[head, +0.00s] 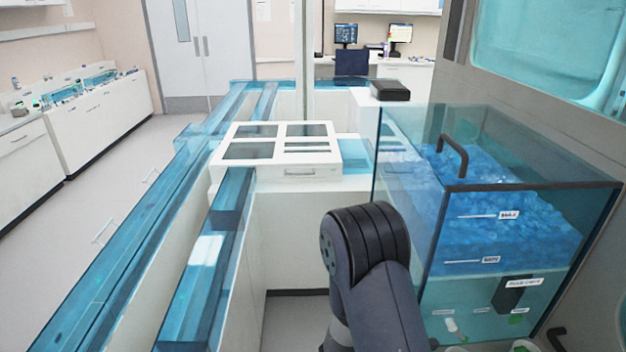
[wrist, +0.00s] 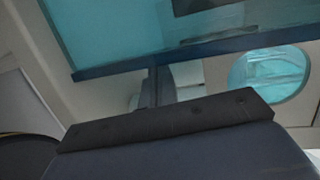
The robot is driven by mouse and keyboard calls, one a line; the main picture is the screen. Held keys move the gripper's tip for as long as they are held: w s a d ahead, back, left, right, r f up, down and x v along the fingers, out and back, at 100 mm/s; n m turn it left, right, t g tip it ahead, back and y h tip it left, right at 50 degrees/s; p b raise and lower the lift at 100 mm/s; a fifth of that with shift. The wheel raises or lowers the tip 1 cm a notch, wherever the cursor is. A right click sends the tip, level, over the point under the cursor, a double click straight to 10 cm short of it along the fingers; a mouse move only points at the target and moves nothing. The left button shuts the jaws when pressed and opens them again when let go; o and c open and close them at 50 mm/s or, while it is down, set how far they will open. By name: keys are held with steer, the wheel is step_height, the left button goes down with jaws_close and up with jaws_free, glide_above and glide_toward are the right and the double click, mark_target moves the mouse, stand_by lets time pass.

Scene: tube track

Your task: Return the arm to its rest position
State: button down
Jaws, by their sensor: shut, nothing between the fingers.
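My arm shows in the head view as a dark, rounded joint (head: 365,245) with a link running down to the bottom edge. It stands in front of the open gap between the white bench and the clear tank. My gripper is out of sight in the head view. In the wrist view, a dark bar with small round marks, which I take to be my gripper (wrist: 168,122), lies tilted across the lower part. It is shut, with nothing held.
A clear tank (head: 405,165) with blue contents and a dark handle stands close at the right of my arm. A white framed unit (head: 290,172) and blue-topped track (head: 215,250) lie at the left. A black box (head: 390,90) sits behind. Floor at far left is clear.

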steer(key=b+v, duration=0.1)
steer(key=v, duration=0.8)
steer(key=shift+a+f, duration=0.35)
steer(key=shift+s, duration=0.1)
